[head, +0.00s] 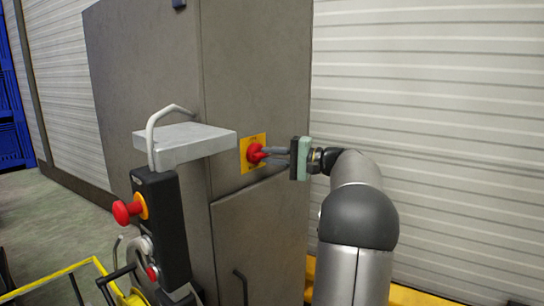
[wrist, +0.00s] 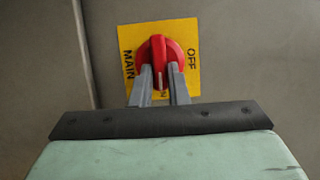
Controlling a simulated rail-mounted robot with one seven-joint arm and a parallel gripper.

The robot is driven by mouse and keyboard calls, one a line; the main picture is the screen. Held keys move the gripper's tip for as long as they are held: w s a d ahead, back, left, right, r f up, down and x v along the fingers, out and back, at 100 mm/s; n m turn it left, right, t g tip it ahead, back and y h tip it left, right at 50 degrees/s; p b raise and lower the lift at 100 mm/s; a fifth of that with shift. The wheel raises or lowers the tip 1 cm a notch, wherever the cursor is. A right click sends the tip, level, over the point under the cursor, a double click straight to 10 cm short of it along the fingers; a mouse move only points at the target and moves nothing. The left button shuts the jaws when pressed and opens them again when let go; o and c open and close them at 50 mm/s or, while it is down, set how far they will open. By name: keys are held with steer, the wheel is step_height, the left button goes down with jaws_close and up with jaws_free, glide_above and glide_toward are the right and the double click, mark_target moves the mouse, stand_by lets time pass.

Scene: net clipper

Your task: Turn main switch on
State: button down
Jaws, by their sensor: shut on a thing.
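The main switch is a red rotary knob (head: 255,153) on a yellow plate (head: 246,166) on the side of a grey cabinet. In the wrist view, the red knob (wrist: 158,45) sits on the yellow plate (wrist: 130,38), with "MAIN" at its left and "OFF" at its right. More lettering at the bottom is partly hidden by my fingers. The knob's raised handle runs up and down in this view. My gripper (head: 266,155) reaches in from the right. In the wrist view, my gripper (wrist: 160,77) is shut on the handle, one finger on each side.
The grey cabinet (head: 255,80) stands before a white slatted wall (head: 430,90). Left of the switch, a grey shelf (head: 185,143) juts out close by. Below it is a black control box (head: 163,220) with a red button (head: 124,212). Yellow rails lie low at left.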

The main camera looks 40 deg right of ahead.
steer(key=c, duration=1.4)
jaws_free()
steer(key=b+v, duration=0.3)
steer(key=v, duration=1.4)
steer(key=shift+s, duration=0.3)
steer(key=shift+f, duration=0.1)
